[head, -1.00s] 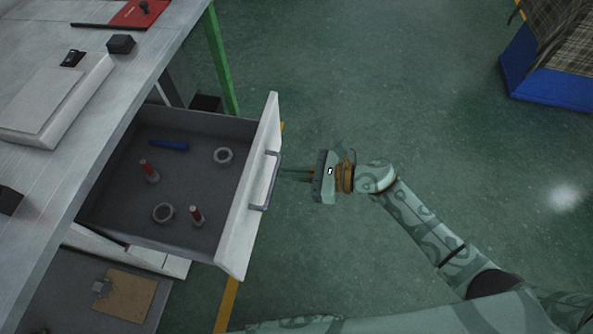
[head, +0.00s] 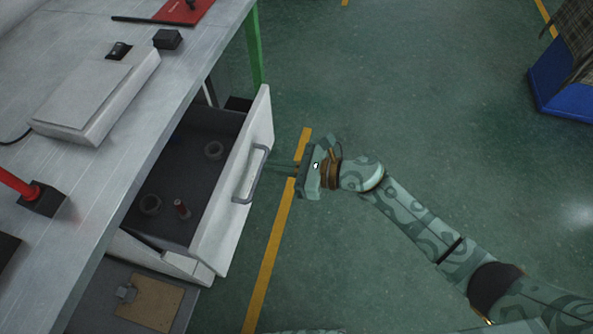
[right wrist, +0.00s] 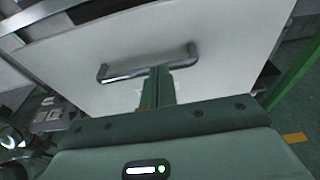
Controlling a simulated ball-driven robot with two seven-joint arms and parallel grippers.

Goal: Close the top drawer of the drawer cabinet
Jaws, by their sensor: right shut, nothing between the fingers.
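The top drawer (head: 232,190) of the cabinet is partly open and sticks out from under the table. Its white front has a grey bar handle (head: 250,174). My left gripper is not in view.
The grey table (head: 100,130) holds a white flat device (head: 95,95) and a black block (head: 167,39). Below the drawer is a lower open compartment with a brown board (head: 150,302).

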